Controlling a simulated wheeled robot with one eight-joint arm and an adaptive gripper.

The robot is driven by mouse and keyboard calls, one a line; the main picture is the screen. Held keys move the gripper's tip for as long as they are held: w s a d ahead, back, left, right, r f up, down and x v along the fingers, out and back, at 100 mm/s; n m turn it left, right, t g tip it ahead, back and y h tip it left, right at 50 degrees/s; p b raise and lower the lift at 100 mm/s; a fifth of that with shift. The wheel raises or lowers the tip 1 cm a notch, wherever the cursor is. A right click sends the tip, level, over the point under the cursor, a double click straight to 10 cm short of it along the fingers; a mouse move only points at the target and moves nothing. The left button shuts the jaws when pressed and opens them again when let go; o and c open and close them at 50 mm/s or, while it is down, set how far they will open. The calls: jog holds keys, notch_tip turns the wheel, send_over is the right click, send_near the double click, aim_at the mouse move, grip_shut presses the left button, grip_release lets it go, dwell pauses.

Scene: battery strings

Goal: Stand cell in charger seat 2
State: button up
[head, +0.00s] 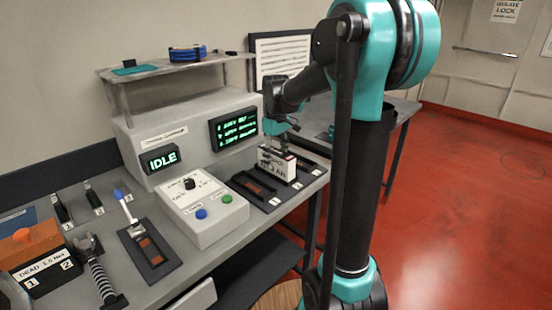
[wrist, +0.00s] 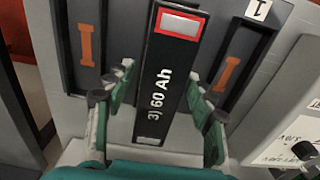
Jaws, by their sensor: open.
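The cell (head: 276,166) is a box with a white face and dark lettering in the head view. In the wrist view the cell (wrist: 158,95) is black, reads "3) 60 Ah", and has a red-framed pale patch at one end. It stands upright at the middle place of the charger row, between two bays with orange strips, the left bay (wrist: 85,45) and the right bay (wrist: 230,62) marked 1. My gripper (wrist: 158,82) is open, with one finger on each side of the cell. Its base is hidden, so full seating cannot be told.
The charger (head: 190,150) shows "IDLE" behind the control box (head: 203,207) with its knob and buttons. A dark tray (head: 150,250), a spring-like tool (head: 102,278) and an orange box (head: 30,245) lie left on the bench. Red floor is clear at right.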

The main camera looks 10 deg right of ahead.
notch_tip(320, 180, up, 12)
jog(key=shift+r, duration=0.1)
dwell(0.4)
jog(key=shift+c, duration=0.4)
dwell(1.7)
